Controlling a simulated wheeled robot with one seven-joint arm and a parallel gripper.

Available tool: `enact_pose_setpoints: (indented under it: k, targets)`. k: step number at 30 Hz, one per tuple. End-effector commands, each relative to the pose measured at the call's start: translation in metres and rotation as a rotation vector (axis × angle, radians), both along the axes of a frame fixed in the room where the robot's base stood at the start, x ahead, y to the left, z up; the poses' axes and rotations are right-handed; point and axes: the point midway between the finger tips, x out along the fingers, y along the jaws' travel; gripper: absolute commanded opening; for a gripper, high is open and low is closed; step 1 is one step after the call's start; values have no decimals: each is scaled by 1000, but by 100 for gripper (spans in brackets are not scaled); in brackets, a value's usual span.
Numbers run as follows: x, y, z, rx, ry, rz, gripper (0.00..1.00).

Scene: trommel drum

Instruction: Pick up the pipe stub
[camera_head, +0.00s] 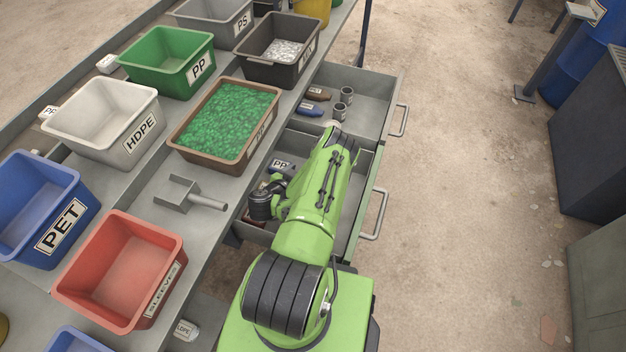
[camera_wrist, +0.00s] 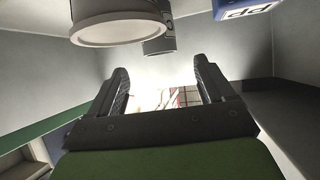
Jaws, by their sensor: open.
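Two small grey cylinders stand in the upper drawer in the head view, one farther back (camera_head: 347,95) and one nearer (camera_head: 340,113). Either could be the pipe stub; I cannot tell which. In the wrist view my gripper (camera_wrist: 163,80) is open and empty, its two dark fingers spread apart. A short dark grey cylinder (camera_wrist: 159,46) shows just beyond the fingertips, apart from them. A larger round thing with a pale end (camera_wrist: 110,32) hangs into view at the upper left. My arm hides the fingertips in the head view.
The upper drawer (camera_head: 385,92) also holds a brown bottle (camera_head: 318,94) and a blue bottle (camera_head: 308,111). A dark PP-labelled item (camera_head: 283,165) lies in the lower drawer.

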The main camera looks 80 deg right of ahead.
Motion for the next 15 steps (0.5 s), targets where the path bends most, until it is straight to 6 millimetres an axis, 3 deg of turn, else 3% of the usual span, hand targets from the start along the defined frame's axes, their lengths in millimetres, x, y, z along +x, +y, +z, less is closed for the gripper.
enact_pose_setpoints:
  k: [3,10,15]
  targets:
    - [-4,-11,-14,-1,-1,-2,82]
    - [-9,-29,-20,-1,-3,-4,82]
    - [-18,-56,-37,0,-5,-7,82]
